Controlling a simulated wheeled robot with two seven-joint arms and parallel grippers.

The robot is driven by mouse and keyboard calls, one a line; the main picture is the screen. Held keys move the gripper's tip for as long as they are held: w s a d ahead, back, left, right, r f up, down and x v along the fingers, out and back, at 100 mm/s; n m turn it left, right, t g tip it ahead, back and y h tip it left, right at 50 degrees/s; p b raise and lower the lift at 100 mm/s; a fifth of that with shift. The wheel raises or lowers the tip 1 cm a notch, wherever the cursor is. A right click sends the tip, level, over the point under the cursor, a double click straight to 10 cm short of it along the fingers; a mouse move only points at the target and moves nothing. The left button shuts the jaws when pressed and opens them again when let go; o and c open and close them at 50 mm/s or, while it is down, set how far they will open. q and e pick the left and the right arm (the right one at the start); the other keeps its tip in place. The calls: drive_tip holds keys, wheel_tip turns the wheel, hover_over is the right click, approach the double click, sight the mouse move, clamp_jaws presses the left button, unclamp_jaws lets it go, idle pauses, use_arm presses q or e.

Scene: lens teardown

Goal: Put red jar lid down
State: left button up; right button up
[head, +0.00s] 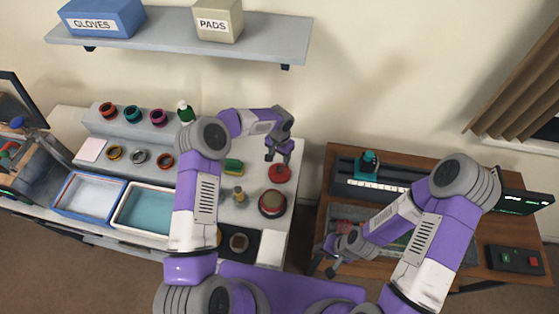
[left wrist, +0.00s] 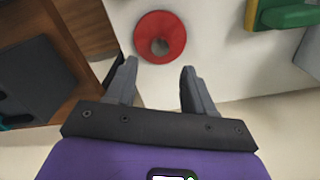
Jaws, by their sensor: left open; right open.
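The red jar lid (head: 279,173) lies on the white bench top, near its right edge, in the head view. In the left wrist view the red lid (left wrist: 160,37) is a flat disc with a grey spot near its middle. My left gripper (head: 278,157) is just above the lid in the head view. In the left wrist view its fingers (left wrist: 158,75) are spread, with nothing between them and the lid beyond their tips. My right gripper (head: 322,268) is open at the front left of the brown table, apart from the lid.
A round red-rimmed jar (head: 272,204) stands in front of the lid. A green and yellow sponge (head: 233,166) lies to its left. A gap separates the bench from the brown table (head: 335,153). A shelf (head: 170,38) hangs above the bench.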

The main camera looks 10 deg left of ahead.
use_arm(q)
wheel_tip(320, 180, up, 5)
drive_tip(key=shift+p, duration=0.75)
